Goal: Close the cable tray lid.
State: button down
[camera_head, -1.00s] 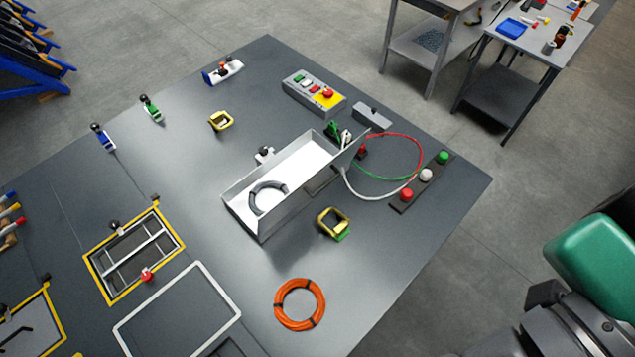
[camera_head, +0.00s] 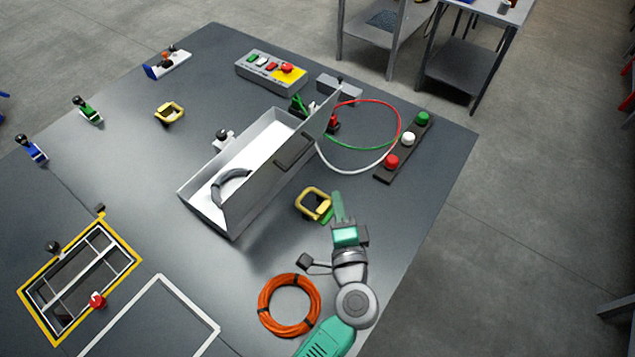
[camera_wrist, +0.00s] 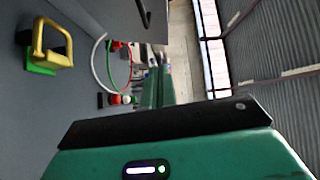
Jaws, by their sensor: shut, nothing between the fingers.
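The cable tray (camera_head: 205,206) is a pale, open-topped long box in the middle of the bench. Its grey lid (camera_head: 262,180) stands raised along the tray's right-hand long side, with a dark handle (camera_head: 295,151) on its outer face. The tray's inside shows, with a grey cable coil (camera_head: 228,187) in it. My gripper (camera_head: 338,196) is shut and empty, to the lower right of the lid and apart from it. In the wrist view my green gripper (camera_wrist: 160,88) fills the lower part, and a dark handle-like bar (camera_wrist: 143,13) shows at the top.
A yellow-handled piece with a green base (camera_head: 314,204) sits close left of my gripper. An orange cable coil (camera_head: 289,305) lies below it. Red, green and white wires (camera_head: 352,172) run from the tray's far end near a button strip (camera_head: 402,148). A control box (camera_head: 270,72) stands behind.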

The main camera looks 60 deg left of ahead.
aim_at(292, 163)
jog(key=a+f+m+p, duration=0.1)
jog(key=a+f, duration=0.2)
jog(key=a, duration=1)
jog(key=shift+s+a+g, duration=0.25)
jog(key=shift+g, duration=0.05)
jog(key=shift+r, duration=0.2)
